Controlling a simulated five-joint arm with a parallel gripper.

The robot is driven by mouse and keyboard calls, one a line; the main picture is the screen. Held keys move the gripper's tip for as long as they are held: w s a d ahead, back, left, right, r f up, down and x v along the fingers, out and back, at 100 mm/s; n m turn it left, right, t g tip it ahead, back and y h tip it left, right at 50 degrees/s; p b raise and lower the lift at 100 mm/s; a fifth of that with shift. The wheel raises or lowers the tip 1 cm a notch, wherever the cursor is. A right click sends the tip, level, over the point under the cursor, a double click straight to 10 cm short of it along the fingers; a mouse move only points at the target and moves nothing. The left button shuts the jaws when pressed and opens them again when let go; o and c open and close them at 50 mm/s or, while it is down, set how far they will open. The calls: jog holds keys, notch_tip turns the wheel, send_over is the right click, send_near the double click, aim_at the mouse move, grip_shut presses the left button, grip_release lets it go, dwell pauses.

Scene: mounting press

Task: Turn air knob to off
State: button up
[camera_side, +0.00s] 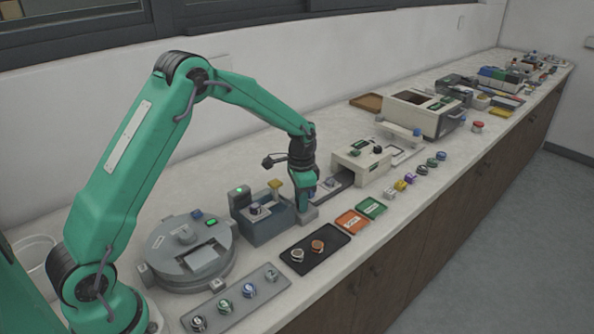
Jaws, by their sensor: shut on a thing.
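My gripper (304,203) points down beside the right end of a dark blue-grey machine (268,226), low over a small light grey block (308,215). It is shut on what seems to be the air knob, which the fingers hide almost fully. A bit of blue (311,194) shows at the right edge of the fingers; I cannot tell whether it belongs to the knob. The knob's setting cannot be read. The machine carries a green-lit panel (240,190) and a yellow part (274,184) on top.
A round grey machine (186,254) stands to the left. In front lie a grey strip with several round pieces (235,302), a black tray (318,262), an orange tray (351,222) and a green tray (372,208). A cream box (361,165) stands to the right.

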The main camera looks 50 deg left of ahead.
jog(key=shift+n, duration=0.3)
jog(key=n, duration=0.3)
jog(key=shift+d+n, duration=0.1)
jog(key=shift+n, duration=1.9)
jog(key=shift+r, duration=0.1)
jog(key=o, duration=1)
jog(key=shift+r, duration=3.85)
